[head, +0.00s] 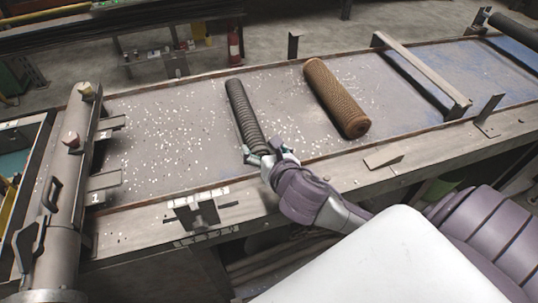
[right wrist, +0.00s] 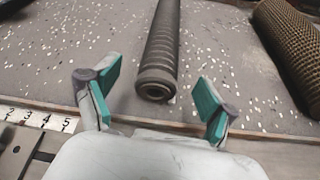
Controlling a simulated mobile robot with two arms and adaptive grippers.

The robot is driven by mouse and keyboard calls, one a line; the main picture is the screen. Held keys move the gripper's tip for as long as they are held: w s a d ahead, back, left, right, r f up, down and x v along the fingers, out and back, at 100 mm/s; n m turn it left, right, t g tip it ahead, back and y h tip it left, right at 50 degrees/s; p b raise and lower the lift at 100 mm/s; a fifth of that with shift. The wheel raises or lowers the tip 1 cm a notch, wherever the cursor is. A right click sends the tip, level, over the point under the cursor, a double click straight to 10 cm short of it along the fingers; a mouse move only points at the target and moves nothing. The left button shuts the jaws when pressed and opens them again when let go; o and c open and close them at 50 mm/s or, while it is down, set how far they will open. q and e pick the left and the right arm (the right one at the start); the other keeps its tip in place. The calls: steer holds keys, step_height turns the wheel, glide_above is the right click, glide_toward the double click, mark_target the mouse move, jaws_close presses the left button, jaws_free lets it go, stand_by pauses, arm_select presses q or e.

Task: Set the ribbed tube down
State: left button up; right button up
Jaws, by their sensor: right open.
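The dark ribbed tube (head: 244,112) lies on the grey bench bed (head: 180,155), its near end by my right gripper. In the right wrist view the tube (right wrist: 163,45) shows its hollow round near end, just beyond and between the fingertips. My right gripper (head: 268,157) is open; its two teal pads (right wrist: 158,95) stand wide apart, one on each side of the tube's end line, with a visible gap to the tube. Nothing is held. My left gripper is not in view.
A brown mesh tube (head: 337,98) lies to the right of the ribbed tube, also in the right wrist view (right wrist: 292,45). A raised rail (head: 165,208) edges the bed. A metal crossbar (head: 420,75) spans the right part. Small white flecks are scattered over the bed.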

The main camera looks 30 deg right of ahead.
steer(key=shift+v, duration=1.85)
